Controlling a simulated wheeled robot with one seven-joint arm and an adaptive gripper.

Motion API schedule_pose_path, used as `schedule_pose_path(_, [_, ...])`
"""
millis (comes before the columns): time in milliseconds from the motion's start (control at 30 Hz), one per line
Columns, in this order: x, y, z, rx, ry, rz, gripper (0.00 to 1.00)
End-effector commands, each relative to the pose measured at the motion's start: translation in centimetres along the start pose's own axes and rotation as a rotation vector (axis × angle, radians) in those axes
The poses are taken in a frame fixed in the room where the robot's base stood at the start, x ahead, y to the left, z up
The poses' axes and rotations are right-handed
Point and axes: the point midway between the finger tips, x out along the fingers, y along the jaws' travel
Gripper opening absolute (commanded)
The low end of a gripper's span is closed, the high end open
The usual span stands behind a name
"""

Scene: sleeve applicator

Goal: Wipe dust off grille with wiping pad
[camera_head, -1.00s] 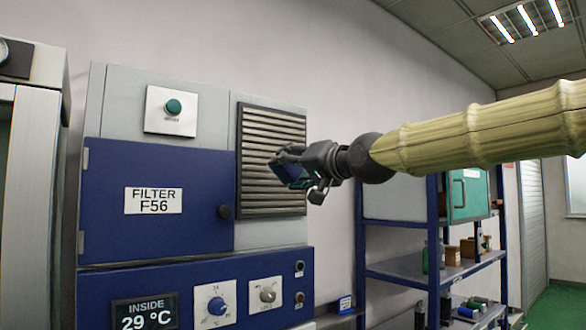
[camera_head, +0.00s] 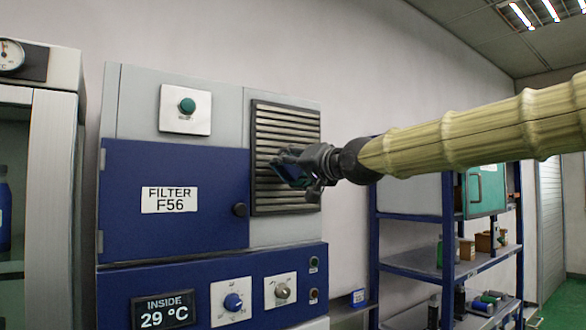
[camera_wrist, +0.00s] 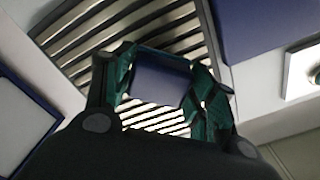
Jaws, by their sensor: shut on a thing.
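The grille (camera_head: 287,135) is a dark-framed panel of horizontal slats on the upper right of the machine's front. My gripper (camera_head: 290,166) is in front of its lower half. The gripper is shut on the wiping pad (camera_head: 283,170), a dark blue-grey block. In the wrist view the pad (camera_wrist: 160,82) sits between the two teal-lit fingers, with the grille slats (camera_wrist: 185,30) behind it. Whether the pad touches the slats I cannot tell. No dust can be made out clearly on the slats.
The blue filter door (camera_head: 175,215) with a round knob (camera_head: 240,209) lies left of the grille. A green button (camera_head: 187,105) is above the door. Dials and an inside-temperature display (camera_head: 163,311) are below. A blue-framed shelf (camera_head: 450,262) with bottles and boxes stands right.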

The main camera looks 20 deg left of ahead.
Motion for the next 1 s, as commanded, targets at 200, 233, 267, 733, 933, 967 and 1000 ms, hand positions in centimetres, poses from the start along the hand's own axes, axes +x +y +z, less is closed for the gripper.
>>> schedule_pose_path(200, [0.0, 0.0, 0.0, 0.000, 0.000, 0.000, 0.38])
schedule_pose_path(233, [0.0, 0.0, 0.0, 0.000, 0.000, 0.000, 0.38])
schedule_pose_path(267, [0.0, 0.0, 0.0, 0.000, 0.000, 0.000, 0.38])
schedule_pose_path(733, [0.6, -0.1, -0.1, -0.001, 0.001, -0.001, 0.38])
schedule_pose_path(933, [0.9, -0.1, -0.1, -0.001, 0.001, -0.001, 0.38])
schedule_pose_path(967, [0.9, -0.1, -0.1, -0.001, 0.001, -0.001, 0.38])
schedule_pose_path(1000, [1.0, -0.1, -0.1, -0.001, 0.001, -0.001, 0.38])
